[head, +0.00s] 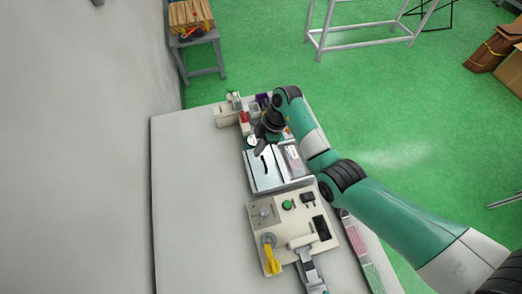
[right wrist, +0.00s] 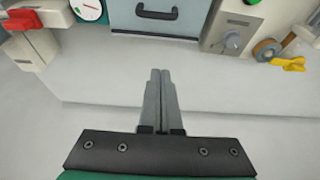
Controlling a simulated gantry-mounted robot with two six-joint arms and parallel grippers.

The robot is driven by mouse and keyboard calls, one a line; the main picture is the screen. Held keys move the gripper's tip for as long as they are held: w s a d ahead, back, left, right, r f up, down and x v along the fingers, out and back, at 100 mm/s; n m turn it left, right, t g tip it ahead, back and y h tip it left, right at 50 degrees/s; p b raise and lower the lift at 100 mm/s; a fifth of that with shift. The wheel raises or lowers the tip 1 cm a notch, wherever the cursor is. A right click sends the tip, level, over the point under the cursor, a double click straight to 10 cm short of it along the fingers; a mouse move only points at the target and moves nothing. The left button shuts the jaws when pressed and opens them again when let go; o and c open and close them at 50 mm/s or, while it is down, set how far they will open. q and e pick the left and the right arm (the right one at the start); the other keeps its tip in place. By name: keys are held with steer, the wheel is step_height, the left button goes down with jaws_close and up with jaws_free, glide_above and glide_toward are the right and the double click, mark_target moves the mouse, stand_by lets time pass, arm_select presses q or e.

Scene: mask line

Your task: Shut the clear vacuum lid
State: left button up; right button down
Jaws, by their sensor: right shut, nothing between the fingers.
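In the head view a boxy unit in the middle of the bench has a pale flat panel (head: 262,181) with a dark curved bar on it. I cannot tell for sure whether this panel is the clear vacuum lid, or whether it is open or shut. In the right wrist view a blue-grey face with a dark handle (right wrist: 157,13) is at the top edge, cut off by the frame. My right gripper (head: 258,152) hangs over the unit's far end in the head view. In the right wrist view its fingers (right wrist: 158,72) are together and empty, apart from the handle. My left gripper is not in view.
A round dial (right wrist: 88,9) and a grey box with a knob (right wrist: 233,39) flank the handle. A beige panel (head: 259,228) stands nearer on the bench. The bench's left side (head: 195,200) is bare.

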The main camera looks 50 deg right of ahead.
steer(key=d+r, duration=0.1)
steer(key=b, duration=0.5)
glide_above(262, 167)
steer(key=w+a, duration=0.2)
steer(key=a, duration=0.1)
step_height(262, 167, down, 10)
steer(key=shift+a+r, duration=0.15)
steer(key=shift+r, duration=0.1)
steer(key=shift+f, duration=0.35)
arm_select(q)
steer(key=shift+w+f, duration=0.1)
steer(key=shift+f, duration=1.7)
arm_select(e)
steer(key=shift+s+d+f, duration=0.1)
steer(key=shift+s+d, duration=0.4)
steer(key=shift+d, duration=0.3)
steer(key=shift+s+d, duration=0.5)
steer(key=shift+d, duration=0.25)
arm_select(q)
steer(key=shift+p, duration=0.35)
